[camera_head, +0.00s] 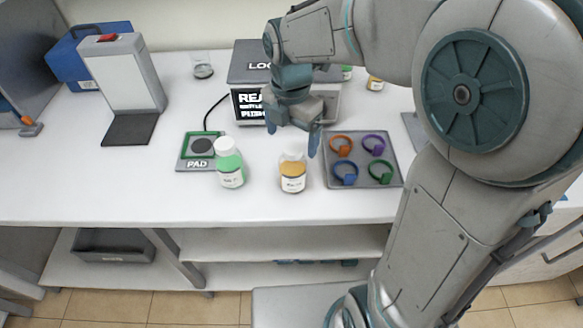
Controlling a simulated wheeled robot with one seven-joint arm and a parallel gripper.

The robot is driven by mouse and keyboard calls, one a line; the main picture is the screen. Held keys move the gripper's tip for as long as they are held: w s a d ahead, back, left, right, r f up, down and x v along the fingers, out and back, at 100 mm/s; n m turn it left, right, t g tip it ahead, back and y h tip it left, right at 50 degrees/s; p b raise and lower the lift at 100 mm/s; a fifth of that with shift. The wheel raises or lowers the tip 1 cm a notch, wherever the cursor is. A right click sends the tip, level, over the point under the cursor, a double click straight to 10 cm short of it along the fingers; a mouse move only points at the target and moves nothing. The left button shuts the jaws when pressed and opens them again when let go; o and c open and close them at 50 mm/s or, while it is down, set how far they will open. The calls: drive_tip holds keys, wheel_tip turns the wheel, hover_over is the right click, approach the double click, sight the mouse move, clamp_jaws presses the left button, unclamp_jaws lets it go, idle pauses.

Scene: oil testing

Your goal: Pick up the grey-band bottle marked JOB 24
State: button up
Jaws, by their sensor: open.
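A white-capped bottle with amber contents (293,174) stands upright near the front of the white table. A white-capped bottle with green contents (229,164) stands to its left, by the pad. Two more bottles, one green (346,73) and one amber (376,83), stand farther back, partly hidden by my arm. The labels are too small to read, and I cannot make out a grey band or JOB 24 on any bottle. My gripper (293,132) is open and empty, with its fingers pointing down just above and behind the front amber bottle.
A grey tray (361,161) with coloured rings lies right of the front amber bottle. A grey device (255,62) with a screen stands behind my gripper. The pad (186,163) is at left, with a tall white-fronted stand (124,75) beyond. The front left table is clear.

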sight(292, 159)
wheel_tip(292, 159, down, 9)
drive_tip(key=shift+r+p, duration=0.2)
drive_tip(key=shift+p, duration=0.25)
drive_tip(key=c, duration=1.3)
drive_tip(key=shift+c, duration=0.3)
drive_tip(key=shift+r, duration=0.2)
